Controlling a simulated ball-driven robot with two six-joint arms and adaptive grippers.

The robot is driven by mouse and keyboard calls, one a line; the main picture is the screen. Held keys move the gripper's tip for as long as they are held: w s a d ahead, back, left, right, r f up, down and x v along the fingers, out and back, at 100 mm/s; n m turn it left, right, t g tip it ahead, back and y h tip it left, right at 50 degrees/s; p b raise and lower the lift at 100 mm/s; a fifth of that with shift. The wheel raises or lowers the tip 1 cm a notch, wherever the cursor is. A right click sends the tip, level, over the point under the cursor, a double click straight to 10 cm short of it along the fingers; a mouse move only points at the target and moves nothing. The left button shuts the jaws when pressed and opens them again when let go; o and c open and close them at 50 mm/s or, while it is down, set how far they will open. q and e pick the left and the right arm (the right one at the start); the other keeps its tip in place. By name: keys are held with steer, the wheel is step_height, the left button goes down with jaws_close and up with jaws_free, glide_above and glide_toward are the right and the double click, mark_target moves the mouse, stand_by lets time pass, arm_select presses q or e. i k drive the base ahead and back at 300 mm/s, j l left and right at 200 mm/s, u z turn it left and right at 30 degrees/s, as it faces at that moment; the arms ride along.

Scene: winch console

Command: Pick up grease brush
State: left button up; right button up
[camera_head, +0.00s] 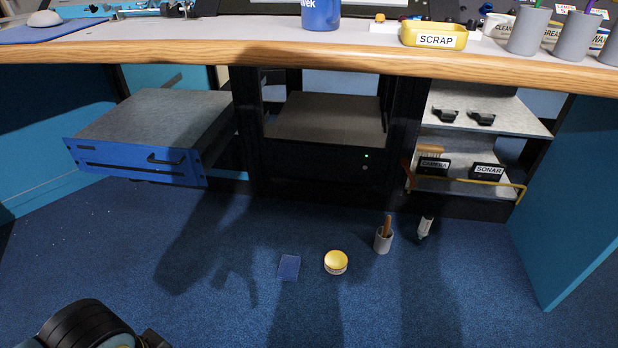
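A brush with a brown wooden handle (387,225), which looks like the grease brush, stands in a small grey cup (383,243) on the blue carpet. Its handle points up and its lower end is hidden inside the cup. A tin with a yellow lid (336,261) is on the floor to the left of the cup. Part of my arm shows at the bottom left, but neither gripper can be made out in view.
A blue square pad (289,267) and a small whitish object (425,227) lie on the floor near the cup. A blue-fronted drawer unit (135,162) juts out under the desk edge (300,75). Shelves (470,187) and a blue side panel (565,210) stand right. The front carpet is clear.

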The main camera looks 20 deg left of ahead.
mark_target(388, 221)
steer(key=i+j, duration=0.25)
steer(key=i+l, duration=0.65)
steer(key=i, duration=0.15)
